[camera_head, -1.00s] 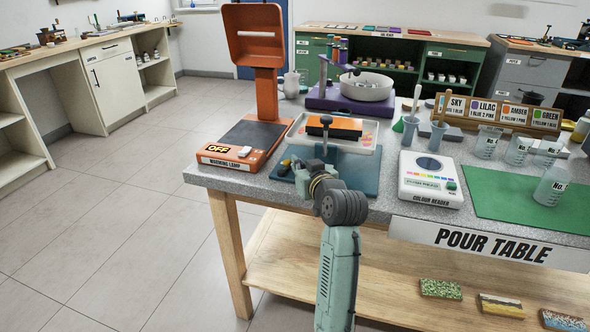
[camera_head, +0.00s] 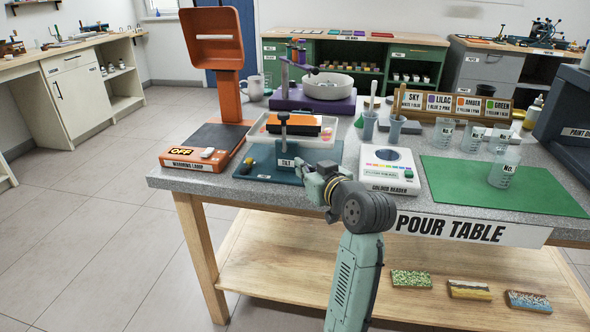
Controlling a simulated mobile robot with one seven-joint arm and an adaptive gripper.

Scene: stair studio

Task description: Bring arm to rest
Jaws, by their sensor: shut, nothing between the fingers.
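My arm reaches up from the bottom of the head view to the front edge of the pour table (camera_head: 205,182). My gripper (camera_head: 312,182) is at the front of the table, just right of the blue tilt stand (camera_head: 262,171). It is shut and holds nothing. Its fingertips are small and partly hidden by the wrist. I cannot tell whether it touches the stand.
The orange warming lamp (camera_head: 196,158) stands left, reading OFF. The colour reader (camera_head: 392,172) is close right of my gripper. Beyond it are a green mat (camera_head: 470,190) and several clear cups (camera_head: 505,172). Open floor (camera_head: 90,230) lies left of the table.

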